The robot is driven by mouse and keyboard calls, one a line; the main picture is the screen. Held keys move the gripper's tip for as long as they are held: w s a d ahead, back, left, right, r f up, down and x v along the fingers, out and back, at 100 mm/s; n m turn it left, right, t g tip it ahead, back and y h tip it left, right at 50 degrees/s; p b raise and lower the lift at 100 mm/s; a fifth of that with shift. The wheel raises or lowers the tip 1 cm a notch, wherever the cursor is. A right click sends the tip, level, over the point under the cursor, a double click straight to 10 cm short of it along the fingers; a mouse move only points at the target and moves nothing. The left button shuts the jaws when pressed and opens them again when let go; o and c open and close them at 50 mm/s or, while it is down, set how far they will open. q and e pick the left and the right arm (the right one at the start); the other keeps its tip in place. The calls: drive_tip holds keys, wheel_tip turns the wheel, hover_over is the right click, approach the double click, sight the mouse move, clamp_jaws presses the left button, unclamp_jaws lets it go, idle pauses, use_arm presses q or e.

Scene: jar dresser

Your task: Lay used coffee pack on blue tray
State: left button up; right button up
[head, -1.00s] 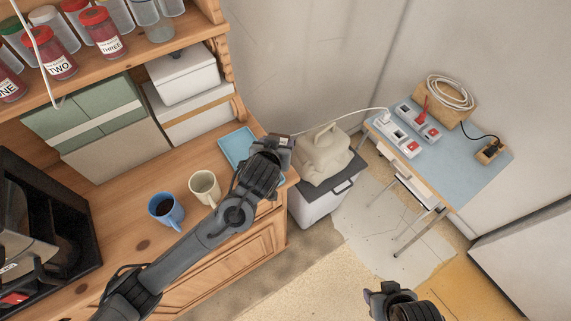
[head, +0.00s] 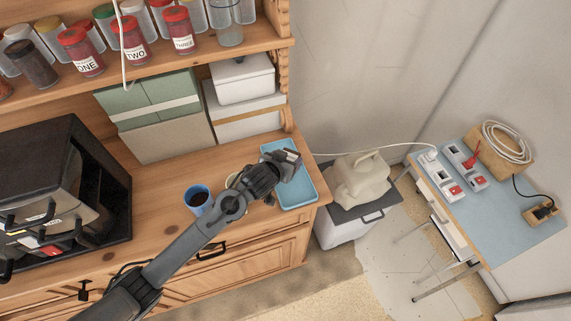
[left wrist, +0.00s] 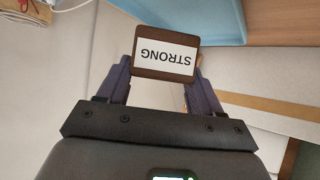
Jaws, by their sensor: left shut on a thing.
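The coffee pack (left wrist: 165,55) is a small brown block with a white label reading STRONG, upside down in the left wrist view. My left gripper (left wrist: 165,75) is shut on it, a finger on each side. In the head view, my left gripper (head: 288,160) is over the blue tray (head: 303,192), hiding part of it; the pack (head: 292,156) shows small at its tip. The tray lies at the right end of the wooden dresser top. Its blue edge also shows in the left wrist view (left wrist: 190,18). I cannot tell the gap between pack and tray. My right gripper is out of view.
A black coffee machine (head: 60,190) stands at left. White boxes (head: 243,80) are behind the tray. A beige canister (head: 360,180) sits beyond the dresser's right end.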

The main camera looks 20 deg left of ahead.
use_arm(q)
drive_tip(key=shift+a+f, duration=0.25)
drive_tip(key=shift+f, duration=0.05)
wheel_tip(320, 180, down, 3)
drive_tip(key=shift+r, duration=0.1)
drive_tip(key=shift+f, duration=0.45)
drive_tip(key=shift+f, duration=0.15)
drive_tip(key=o, duration=1.1)
drive_tip(key=shift+c, duration=0.2)
drive_tip(key=shift+r+p, duration=0.2)
drive_tip(key=shift+p, duration=0.1)
drive_tip(key=v, duration=1.2)
drive_tip(key=shift+b, duration=0.3)
